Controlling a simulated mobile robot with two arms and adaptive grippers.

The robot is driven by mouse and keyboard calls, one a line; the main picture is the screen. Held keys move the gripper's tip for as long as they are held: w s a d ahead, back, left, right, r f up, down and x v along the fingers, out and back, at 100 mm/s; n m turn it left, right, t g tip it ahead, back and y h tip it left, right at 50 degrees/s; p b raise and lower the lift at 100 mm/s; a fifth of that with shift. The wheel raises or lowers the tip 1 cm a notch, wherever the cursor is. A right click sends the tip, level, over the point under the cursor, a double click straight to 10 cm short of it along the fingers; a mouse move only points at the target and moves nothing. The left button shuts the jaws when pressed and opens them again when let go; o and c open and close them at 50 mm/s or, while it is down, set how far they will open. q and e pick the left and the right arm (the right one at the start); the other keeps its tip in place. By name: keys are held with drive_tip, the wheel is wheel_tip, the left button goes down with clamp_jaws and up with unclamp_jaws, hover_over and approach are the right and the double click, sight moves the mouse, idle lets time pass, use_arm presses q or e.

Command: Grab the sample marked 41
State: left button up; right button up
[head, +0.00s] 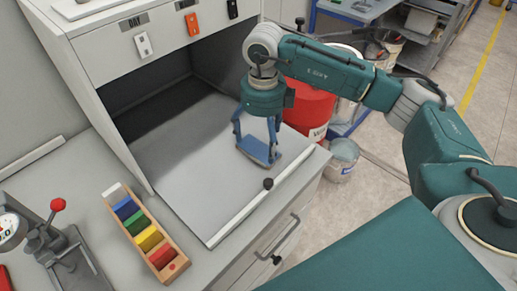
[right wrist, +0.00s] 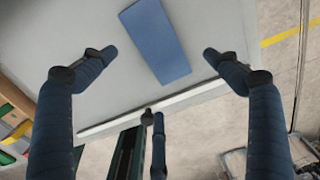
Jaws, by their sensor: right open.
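A flat blue rectangular panel (head: 262,154) lies on the grey work surface near its right end in the head view. In the right wrist view the blue panel (right wrist: 156,40) lies between and beyond the fingertips, with a gap on both sides. I can read no number on it. My right gripper (head: 257,142) points down over the panel. Its fingers are spread wide and hold nothing; they also show in the right wrist view (right wrist: 157,54). In the head view the fingers partly hide the panel. My left gripper is not in view.
A wooden rack (head: 173,268) with several coloured blocks stands at the lower left, beside a grey press with a red knob (head: 57,205). The booth's light front strip (head: 245,212) edges the surface. A red drum (head: 308,108) and bucket (head: 342,160) stand behind.

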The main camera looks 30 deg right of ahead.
sight(261, 155)
wheel_tip(261, 155, down, 4)
drive_tip(key=shift+w+a+f+p, duration=0.1)
drive_tip(key=shift+w+a+p, duration=0.05)
drive_tip(key=shift+p, duration=1.05)
drive_tip(key=shift+f, duration=0.7)
drive_tip(key=c, duration=1.3)
drive_tip(key=shift+r, duration=0.1)
